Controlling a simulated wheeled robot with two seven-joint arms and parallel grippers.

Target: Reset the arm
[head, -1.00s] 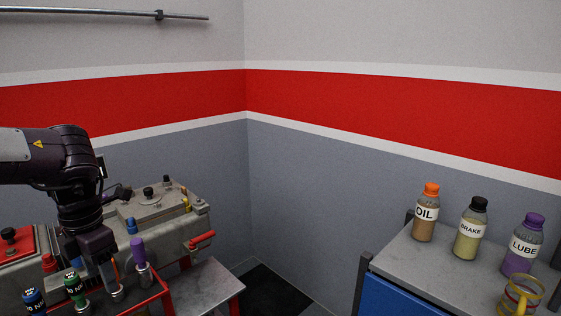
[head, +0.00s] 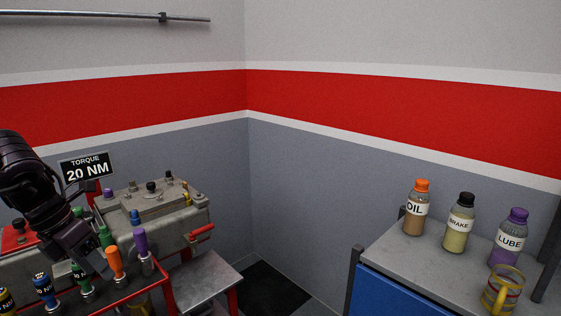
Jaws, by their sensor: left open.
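My left arm (head: 30,190) comes in from the left edge of the head view and angles down to the right. My left gripper (head: 88,262) points down, open, above the tool rack at lower left. It is to the left of an orange-handled tool (head: 114,263) and appears apart from it. A green-handled tool (head: 80,278) stands close below the gripper; whether they touch I cannot tell. The fingertips are small and dark. My right gripper is not in view.
A red rack (head: 165,287) holds several upright tools, including a purple one (head: 141,243). Behind is a grey engine block (head: 185,225) and a "TORQUE 20 NM" sign (head: 87,168). The centre floor is clear.

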